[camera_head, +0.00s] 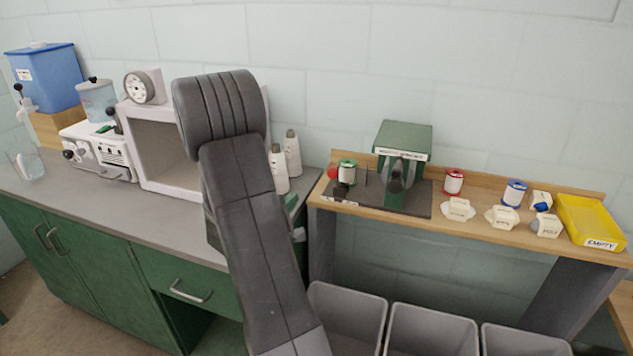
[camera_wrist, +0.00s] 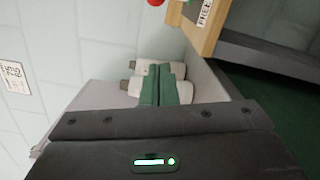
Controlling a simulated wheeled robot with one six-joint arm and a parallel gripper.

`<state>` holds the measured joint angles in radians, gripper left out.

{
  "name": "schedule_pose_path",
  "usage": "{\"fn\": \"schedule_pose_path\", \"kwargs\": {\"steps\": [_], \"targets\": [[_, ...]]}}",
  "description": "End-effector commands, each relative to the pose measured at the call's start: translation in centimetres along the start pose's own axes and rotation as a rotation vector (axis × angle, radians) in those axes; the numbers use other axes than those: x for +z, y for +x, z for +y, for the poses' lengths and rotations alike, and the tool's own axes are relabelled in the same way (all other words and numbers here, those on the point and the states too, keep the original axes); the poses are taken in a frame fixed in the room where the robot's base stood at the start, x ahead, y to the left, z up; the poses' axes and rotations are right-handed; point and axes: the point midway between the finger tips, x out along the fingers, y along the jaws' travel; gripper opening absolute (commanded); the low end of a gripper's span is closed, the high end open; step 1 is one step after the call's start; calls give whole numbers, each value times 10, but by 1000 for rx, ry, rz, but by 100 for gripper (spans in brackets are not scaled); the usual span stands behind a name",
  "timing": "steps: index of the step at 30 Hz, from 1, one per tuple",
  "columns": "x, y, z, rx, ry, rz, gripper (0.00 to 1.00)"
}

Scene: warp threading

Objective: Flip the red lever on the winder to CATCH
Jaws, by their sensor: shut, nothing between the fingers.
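The winder is a green machine (camera_head: 403,140) on a dark base plate (camera_head: 415,203) on the wooden shelf. The red lever's round knob (camera_head: 332,173) is at the left end of that plate, beside a green spool (camera_head: 347,170). In the wrist view the red knob (camera_wrist: 155,2) is cut off at the top edge. A FREE label (camera_wrist: 205,12) shows on the shelf edge close to it. The rest of the lever and any CATCH label cannot be made out. My gripper (camera_wrist: 163,88) has green fingers, shut and empty, apart from the knob. In the head view my arm hides most of it.
Two pale bottles (camera_wrist: 145,68) stand behind my fingers in the wrist view. Red (camera_head: 453,182) and blue (camera_head: 515,193) spools and a yellow tray (camera_head: 590,222) are farther right on the shelf. Grey bins (camera_head: 432,330) stand below. A grey counter (camera_head: 90,200) lies left.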

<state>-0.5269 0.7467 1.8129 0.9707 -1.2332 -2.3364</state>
Motion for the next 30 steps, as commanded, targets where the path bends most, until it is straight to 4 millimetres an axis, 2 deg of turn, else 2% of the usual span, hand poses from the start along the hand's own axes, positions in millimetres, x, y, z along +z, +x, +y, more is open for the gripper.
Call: {"fn": "schedule_pose_path", "kwargs": {"steps": [11, 17, 26, 30], "targets": [[0, 5, 0, -1, 2, 0, 0], [1, 35, 1, -1, 4, -3, 0], [1, 99, 1, -1, 3, -2, 0], [21, 106, 1, -1, 2, -1, 0]]}}
